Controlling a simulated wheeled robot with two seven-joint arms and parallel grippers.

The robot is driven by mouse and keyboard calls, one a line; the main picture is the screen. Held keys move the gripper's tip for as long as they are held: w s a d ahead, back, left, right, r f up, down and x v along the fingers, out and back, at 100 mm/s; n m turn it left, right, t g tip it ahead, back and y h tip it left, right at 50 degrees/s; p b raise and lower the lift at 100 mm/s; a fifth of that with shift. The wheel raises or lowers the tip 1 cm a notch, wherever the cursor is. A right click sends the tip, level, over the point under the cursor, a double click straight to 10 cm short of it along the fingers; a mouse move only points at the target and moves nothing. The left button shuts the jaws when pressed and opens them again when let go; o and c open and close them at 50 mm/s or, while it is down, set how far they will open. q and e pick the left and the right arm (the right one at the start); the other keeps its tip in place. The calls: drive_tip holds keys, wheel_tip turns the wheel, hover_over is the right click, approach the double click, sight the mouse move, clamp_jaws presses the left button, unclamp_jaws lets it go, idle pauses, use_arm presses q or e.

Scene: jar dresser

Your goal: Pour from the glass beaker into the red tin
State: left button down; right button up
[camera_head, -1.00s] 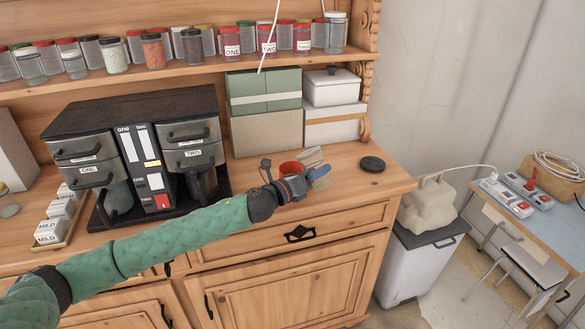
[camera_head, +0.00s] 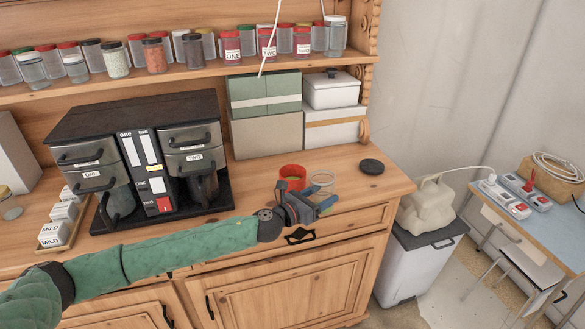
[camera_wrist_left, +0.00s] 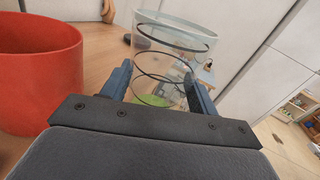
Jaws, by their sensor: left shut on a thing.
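The red tin (camera_head: 292,171) stands open on the dresser top, left of the glass beaker (camera_head: 322,178). It fills the left side of the left wrist view (camera_wrist_left: 38,65). My left gripper (camera_head: 327,204) is at the dresser's front edge, right of the tin, with its blue fingers shut on the beaker. In the left wrist view the clear beaker (camera_wrist_left: 172,38) with dark rings stands between the fingers (camera_wrist_left: 158,78), apart from the tin and close to upright. A green patch shows low in it; I cannot tell its contents. The tin's inside is mostly hidden.
A black round lid (camera_head: 371,166) lies to the right on the dresser top (camera_head: 345,172). Boxes (camera_head: 266,133) stand behind, and a dark two-drawer machine (camera_head: 137,130) stands left. Jars line the shelf above. The dresser top around the lid is clear.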

sight(316, 190)
use_arm(q)
drive_tip(key=shift+s+d+m+p, duration=0.2)
drive_tip(key=shift+m+p, duration=0.15)
drive_tip(key=shift+m, duration=0.35)
drive_tip(key=shift+f, duration=0.15)
use_arm(e)
drive_tip(key=s, duration=0.3)
drive_tip(key=shift+d, duration=0.4)
drive_tip(key=shift+r, duration=0.1)
